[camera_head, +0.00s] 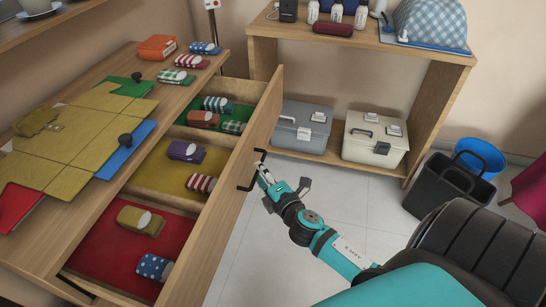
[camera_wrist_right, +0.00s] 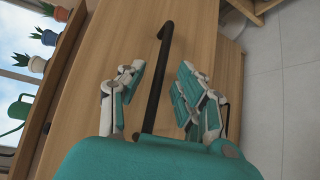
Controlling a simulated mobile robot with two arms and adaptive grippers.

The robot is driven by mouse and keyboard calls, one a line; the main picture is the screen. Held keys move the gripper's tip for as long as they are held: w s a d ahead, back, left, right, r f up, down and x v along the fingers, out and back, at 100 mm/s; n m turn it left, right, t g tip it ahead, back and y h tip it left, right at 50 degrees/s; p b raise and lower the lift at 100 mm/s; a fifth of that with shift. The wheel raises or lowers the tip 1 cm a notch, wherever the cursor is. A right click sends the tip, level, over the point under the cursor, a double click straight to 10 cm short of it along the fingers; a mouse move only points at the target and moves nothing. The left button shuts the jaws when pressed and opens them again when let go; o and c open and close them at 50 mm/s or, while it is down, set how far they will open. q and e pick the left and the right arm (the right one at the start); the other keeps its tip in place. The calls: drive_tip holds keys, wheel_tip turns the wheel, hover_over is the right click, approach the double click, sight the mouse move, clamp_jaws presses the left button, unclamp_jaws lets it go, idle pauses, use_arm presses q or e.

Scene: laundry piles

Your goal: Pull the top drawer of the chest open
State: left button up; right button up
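The top drawer (camera_head: 262,135) of the wooden chest (camera_head: 60,232) is pulled out, showing three compartments with green, yellow and red bottoms. Folded socks lie in them. A dark bar handle (camera_head: 251,172) is on the drawer front and also shows in the right wrist view (camera_wrist_right: 158,75). My right gripper (camera_head: 266,180) is at the handle. In the wrist view its fingers (camera_wrist_right: 160,92) are spread on either side of the bar, with gaps visible. My left gripper is not in view.
A shelf (camera_head: 440,95) with two toolboxes (camera_head: 375,138) stands behind. A black basket (camera_head: 440,188) is at right. The floor (camera_head: 265,258) beside the drawer is clear.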

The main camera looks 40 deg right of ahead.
drive_tip(key=s+a+r, duration=0.1)
drive_tip(key=s, duration=0.8)
drive_tip(key=shift+s+a+r, duration=0.15)
drive_tip(key=shift+s+r, duration=0.05)
drive_tip(key=shift+s, duration=0.05)
